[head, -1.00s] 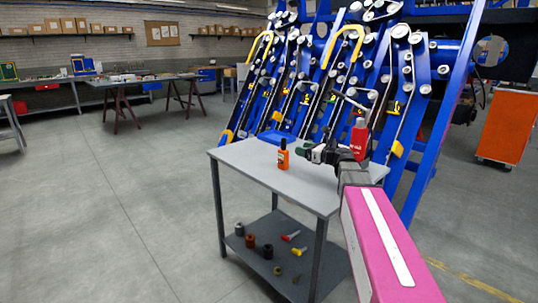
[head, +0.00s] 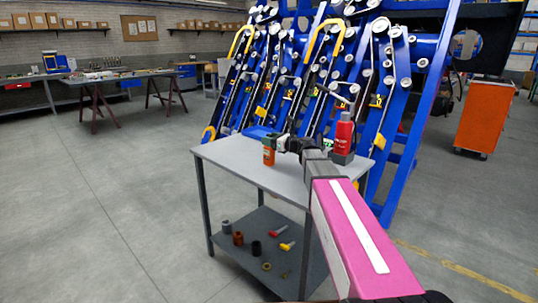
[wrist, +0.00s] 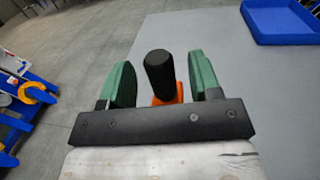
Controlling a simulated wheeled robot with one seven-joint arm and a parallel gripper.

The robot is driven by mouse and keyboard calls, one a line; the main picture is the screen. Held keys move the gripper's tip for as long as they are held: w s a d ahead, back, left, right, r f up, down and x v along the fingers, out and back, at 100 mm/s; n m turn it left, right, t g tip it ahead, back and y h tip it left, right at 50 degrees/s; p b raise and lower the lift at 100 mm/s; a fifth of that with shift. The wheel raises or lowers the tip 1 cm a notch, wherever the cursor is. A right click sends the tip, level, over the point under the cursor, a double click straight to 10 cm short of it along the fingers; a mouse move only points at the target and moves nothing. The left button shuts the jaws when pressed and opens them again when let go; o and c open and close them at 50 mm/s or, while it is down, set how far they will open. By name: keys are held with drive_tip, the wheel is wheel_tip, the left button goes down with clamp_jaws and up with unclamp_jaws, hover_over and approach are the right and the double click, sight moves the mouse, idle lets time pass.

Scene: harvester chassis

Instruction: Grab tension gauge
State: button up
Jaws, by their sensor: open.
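I cannot make out a tension gauge for certain in either view. My gripper (wrist: 158,85) is open, with a gap on each side of the cap. In the head view my gripper (head: 281,144) is at the bottle's upper right side. My arm partly hides the table top.
A red bottle (head: 344,134) stands at the table's right. A blue tray (wrist: 281,20) lies on the grey table (head: 222,153). Several small parts lie on the lower shelf (head: 250,225). The blue harvester chassis (head: 390,150) rises behind.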

drive_tip(key=x, duration=0.2)
drive_tip(key=shift+w+a, duration=0.25)
clamp_jaws()
drive_tip(key=shift+r, duration=0.15)
